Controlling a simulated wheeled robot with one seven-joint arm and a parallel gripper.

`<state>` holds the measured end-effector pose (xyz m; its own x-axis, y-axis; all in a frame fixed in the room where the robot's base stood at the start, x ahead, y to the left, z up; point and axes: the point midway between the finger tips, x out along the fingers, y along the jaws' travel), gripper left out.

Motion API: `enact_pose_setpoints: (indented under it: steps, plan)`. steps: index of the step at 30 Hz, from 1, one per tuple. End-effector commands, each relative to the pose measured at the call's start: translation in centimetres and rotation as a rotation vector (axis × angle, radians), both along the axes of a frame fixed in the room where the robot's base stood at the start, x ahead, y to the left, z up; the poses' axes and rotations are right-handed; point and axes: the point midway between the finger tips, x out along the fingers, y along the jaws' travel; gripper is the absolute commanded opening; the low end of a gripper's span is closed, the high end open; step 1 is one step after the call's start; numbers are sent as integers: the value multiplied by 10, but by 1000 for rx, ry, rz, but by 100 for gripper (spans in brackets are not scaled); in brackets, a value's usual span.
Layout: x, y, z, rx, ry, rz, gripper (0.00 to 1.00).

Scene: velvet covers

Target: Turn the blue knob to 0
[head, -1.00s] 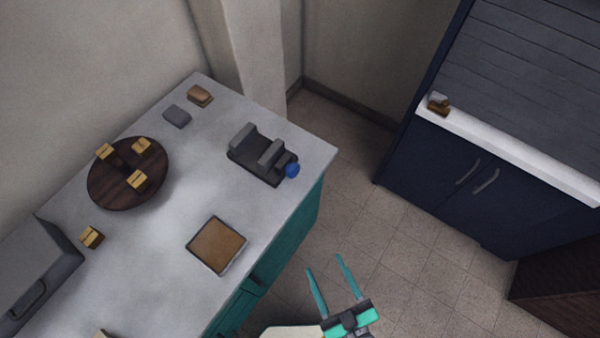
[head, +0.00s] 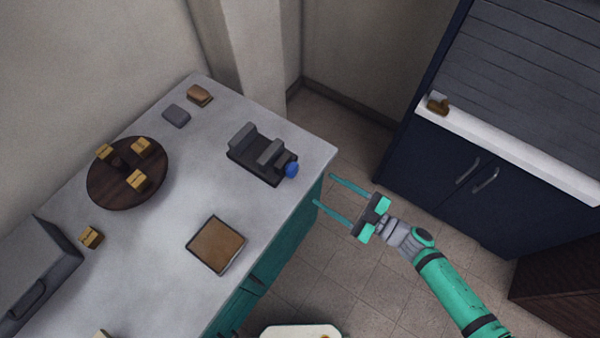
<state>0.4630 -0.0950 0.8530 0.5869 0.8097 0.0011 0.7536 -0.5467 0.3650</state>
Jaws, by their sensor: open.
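The blue knob (head: 292,170) is on the right end of a dark grey device (head: 258,157), which stands near the right edge of the grey counter. The knob's marking is too small to read. My gripper (head: 323,189) is open and empty, with two long teal fingers pointing left toward the counter edge. In the picture its fingertips are a little to the right of and below the knob, apart from it.
A brown-topped square tray (head: 217,245) lies on the counter (head: 180,270). A round dark wooden board (head: 115,195) bears several yellow blocks. A grey box-like appliance (head: 40,270) stands at left. Dark blue cabinets (head: 450,165) stand at right, with open floor between.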

Motion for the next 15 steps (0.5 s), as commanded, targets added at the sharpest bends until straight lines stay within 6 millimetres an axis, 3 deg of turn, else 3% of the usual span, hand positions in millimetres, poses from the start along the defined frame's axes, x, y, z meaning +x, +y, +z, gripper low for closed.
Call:
enact_pose_setpoints:
  steps: [15]
  plan:
    - [46, 66, 0, 0, 0, 2, 56]
